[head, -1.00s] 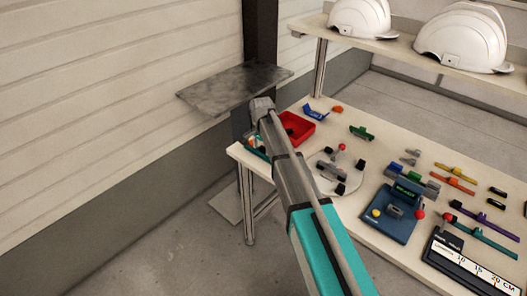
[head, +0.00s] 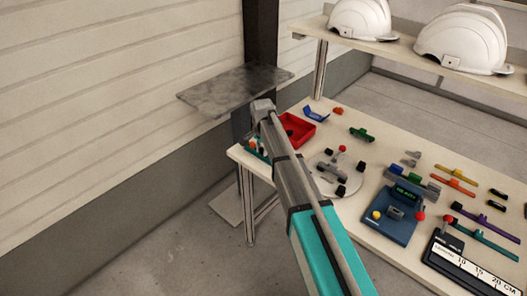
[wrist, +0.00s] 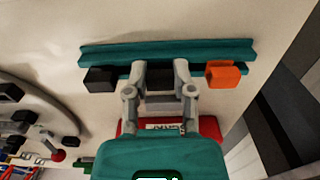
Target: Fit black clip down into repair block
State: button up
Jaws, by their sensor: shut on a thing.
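In the wrist view my gripper (wrist: 164,68) points at a long teal block (wrist: 205,48) and is shut on a small black clip (wrist: 160,84). The clip is between the fingers, over the middle of the block's near side; fingers and clip hide that part, so I cannot tell whether it is seated or just above. A black piece (wrist: 100,78) sits left of the fingers and an orange piece (wrist: 223,75) right of them, both along the block.
A red tray (head: 303,128) lies close to the block. A round white plate (head: 345,184) with dark knobs and a blue fixture (head: 389,222) stand further right. A grey slab (head: 235,88) juts out behind. White helmets (head: 459,41) sit on the shelf.

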jog(key=shift+r, duration=0.2)
jog(key=shift+r+p, duration=0.75)
jog(key=shift+p, duration=0.15)
jog(key=s+d+r+p, duration=0.3)
jog(key=s+r+p, duration=0.8)
jog(key=s, duration=0.2)
jog(key=shift+s+d, duration=0.2)
jog(key=shift+s, duration=0.15)
